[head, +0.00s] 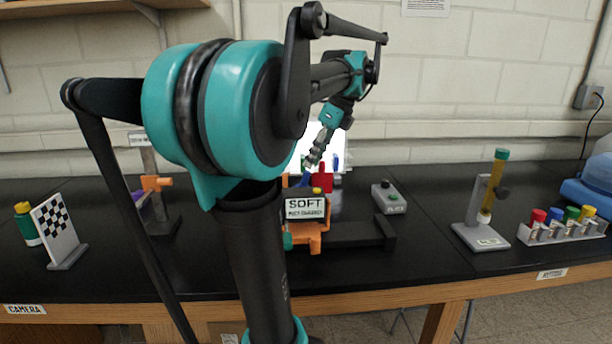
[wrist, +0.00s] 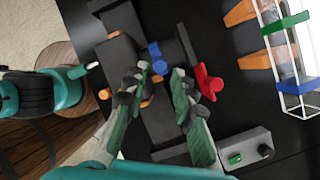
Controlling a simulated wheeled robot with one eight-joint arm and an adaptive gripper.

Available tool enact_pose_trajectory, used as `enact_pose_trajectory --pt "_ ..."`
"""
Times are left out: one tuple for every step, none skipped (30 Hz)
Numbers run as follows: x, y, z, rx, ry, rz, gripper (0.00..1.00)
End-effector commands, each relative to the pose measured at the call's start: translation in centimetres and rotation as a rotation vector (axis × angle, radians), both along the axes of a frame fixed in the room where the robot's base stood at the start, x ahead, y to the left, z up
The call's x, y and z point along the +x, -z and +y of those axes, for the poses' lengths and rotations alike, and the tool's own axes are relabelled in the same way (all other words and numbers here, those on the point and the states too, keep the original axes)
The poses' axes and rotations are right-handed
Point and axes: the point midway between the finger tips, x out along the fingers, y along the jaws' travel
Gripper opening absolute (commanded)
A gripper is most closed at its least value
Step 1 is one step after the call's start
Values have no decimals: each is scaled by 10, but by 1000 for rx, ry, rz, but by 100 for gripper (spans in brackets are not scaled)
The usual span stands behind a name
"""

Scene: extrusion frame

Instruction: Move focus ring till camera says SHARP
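A camera device with a sign (head: 305,207) reading "SOFT" stands on the black bench, on an orange and black mount. My gripper (head: 312,160) points down just behind it. In the wrist view my gripper (wrist: 162,76) is open, its two green-padded fingers apart with nothing clearly between them. A red knob or lever (wrist: 208,83) is right of the right finger. I cannot tell which part is the focus ring. My arm hides part of the device in the head view.
A grey box (head: 388,197) with a green button sits right of the device. A checkerboard target (head: 58,230) stands at the left. A stand with a yellow tube (head: 494,180) and a rack of coloured caps (head: 560,231) are at the right.

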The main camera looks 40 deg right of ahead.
Motion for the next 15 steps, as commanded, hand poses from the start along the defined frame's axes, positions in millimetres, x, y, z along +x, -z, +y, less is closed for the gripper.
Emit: enact_pose_trajectory --pt "3 9 3 1 -1 0 26" --pt "5 14 4 1 -1 0 26" --pt "7 21 6 1 -1 0 26" --pt "8 25 8 1 -1 0 26" --pt "9 29 10 0 -2 0 26" --pt "11 34 11 0 -2 0 26" --pt "12 38 12 1 -1 0 26" --pt "13 41 13 1 -1 0 26" --pt "14 44 14 1 0 0 26" --pt "15 46 14 1 0 0 26" --pt "15 48 15 1 0 0 26" --pt "16 51 16 1 0 0 26" --pt "16 52 16 1 0 0 26" --pt "17 53 16 1 0 0 26" --pt "17 53 17 0 0 0 26"
